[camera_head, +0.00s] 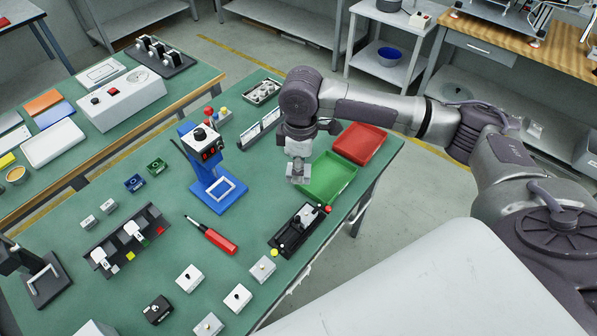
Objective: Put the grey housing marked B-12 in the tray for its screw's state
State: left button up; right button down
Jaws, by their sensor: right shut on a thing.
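My right gripper (298,165) hangs from the arm that comes in from the right. It is shut on a small light grey block that looks like a grey housing (298,176), held at the left edge of the green tray (330,180). No B-12 mark and no screw can be made out on it, and the gripper partly hides it. The red tray (360,144) lies just beyond the green one. Several pale housings, one of them at the right (262,269), stand at the table's front. My left gripper is not in view.
A blue stand (214,188) with a red display stands left of the gripper. A black fixture (298,230) sits in front of the green tray. A red-handled screwdriver (215,238) lies mid-table. A dark rack (125,240) stands at the left.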

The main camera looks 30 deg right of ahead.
jog(key=w+d+f+n+b, duration=0.1)
jog(key=d+f+n, duration=0.2)
jog(key=f, duration=0.1)
jog(key=w+d+f+n+b, duration=0.2)
jog(key=d+f+n, duration=0.1)
jog(key=f+n, duration=0.1)
jog(key=w+d+f+n+b, duration=0.1)
jog(key=d+f+n+b, duration=0.1)
jog(key=d+f+n, duration=0.1)
jog(key=shift+w+d+f+n, duration=0.1)
jog(key=shift+w+f+n, duration=0.2)
jog(key=shift+f, duration=0.4)
jog(key=shift+w+d+f+n, duration=0.1)
jog(key=shift+f+n, duration=0.3)
jog(key=shift+f, duration=1.65)
jog(key=shift+f, duration=0.3)
jog(key=c, duration=0.6)
grip_release()
